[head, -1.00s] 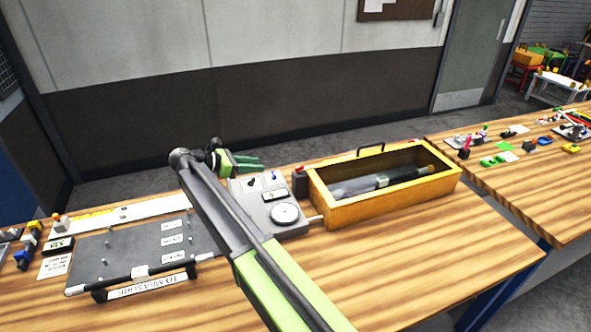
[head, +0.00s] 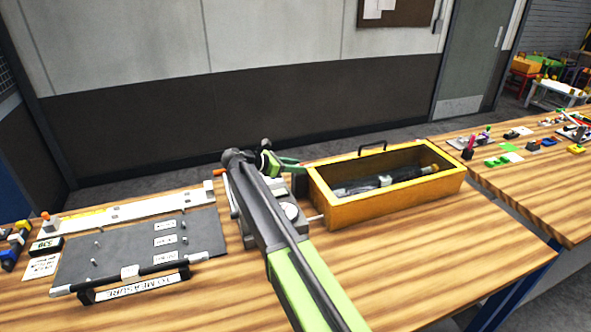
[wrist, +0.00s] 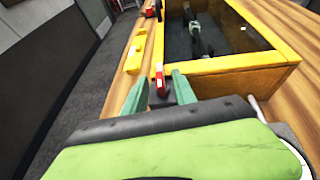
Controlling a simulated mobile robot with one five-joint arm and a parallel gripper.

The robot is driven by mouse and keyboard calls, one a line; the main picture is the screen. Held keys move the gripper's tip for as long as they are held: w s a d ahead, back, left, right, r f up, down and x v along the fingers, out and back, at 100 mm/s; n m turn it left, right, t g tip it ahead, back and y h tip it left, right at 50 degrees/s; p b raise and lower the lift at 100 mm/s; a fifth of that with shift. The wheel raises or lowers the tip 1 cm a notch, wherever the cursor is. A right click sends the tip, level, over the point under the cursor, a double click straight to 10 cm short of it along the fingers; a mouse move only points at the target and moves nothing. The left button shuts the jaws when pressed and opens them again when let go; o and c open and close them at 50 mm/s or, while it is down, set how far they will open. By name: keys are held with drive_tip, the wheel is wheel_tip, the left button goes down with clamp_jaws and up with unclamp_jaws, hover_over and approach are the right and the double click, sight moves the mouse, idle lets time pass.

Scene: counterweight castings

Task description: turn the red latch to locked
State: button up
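The red latch (wrist: 160,80) shows as a small upright red piece near the outer wall of the yellow box in the wrist view. My gripper (wrist: 161,84) is open, its two green fingers on either side of the red piece with visible gaps. I cannot tell how far the fingertips are from it in depth.
The open yellow box (head: 385,200) holds dark items and stands close right of my gripper. A grey device (head: 290,211) is partly behind my arm. A grey board (head: 130,250) with pegs and labels lies at left. Yellow pieces (wrist: 135,55) lie ahead in the wrist view.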

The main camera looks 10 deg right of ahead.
clamp_jaws()
